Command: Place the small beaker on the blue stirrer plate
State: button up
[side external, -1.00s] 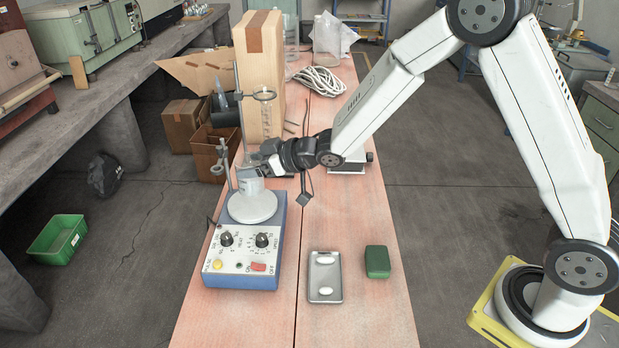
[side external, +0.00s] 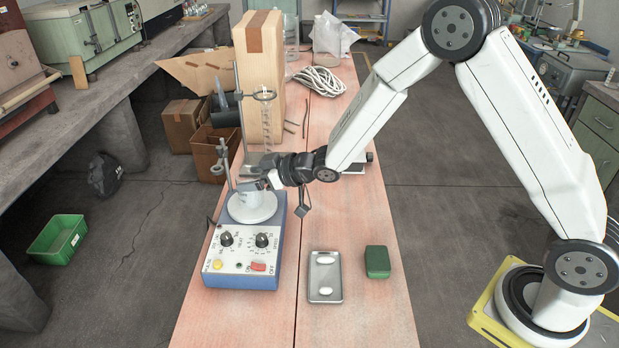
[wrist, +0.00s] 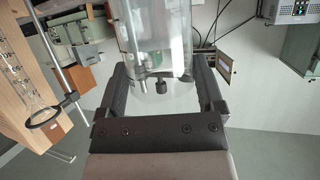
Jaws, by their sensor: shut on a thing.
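The blue stirrer plate (side external: 245,270) stands on the bench at left, with a round white top plate (side external: 252,212) and knobs on its front. My gripper (side external: 262,182) is right over the white plate, reaching in from the right. It is shut on the small beaker, a clear glass vessel that fills the top middle of the wrist view (wrist: 152,35), between the two dark fingers (wrist: 160,75). In the side view the beaker is small, clear and partly hidden by the gripper. I cannot tell whether its base touches the white plate.
A stand rod with a clamp (side external: 224,170) rises just left of the plate. Behind are a ringed glass vessel (side external: 265,125), a tall wooden box (side external: 262,50) and coiled rope (side external: 320,80). A metal tray (side external: 325,262) and green block (side external: 377,262) lie right of the stirrer.

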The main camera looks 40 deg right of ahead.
jog(key=shift+f, duration=0.15)
jog(key=o, duration=1.1)
jog(key=shift+s+r, duration=0.1)
jog(key=shift+r, duration=0.1)
jog(key=shift+s+d+r, duration=0.25)
jog(key=shift+s+d, duration=0.1)
jog(key=shift+s, duration=0.1)
jog(key=v, duration=1)
jog(key=shift+s+d+r, duration=0.15)
jog(key=shift+s, duration=0.1)
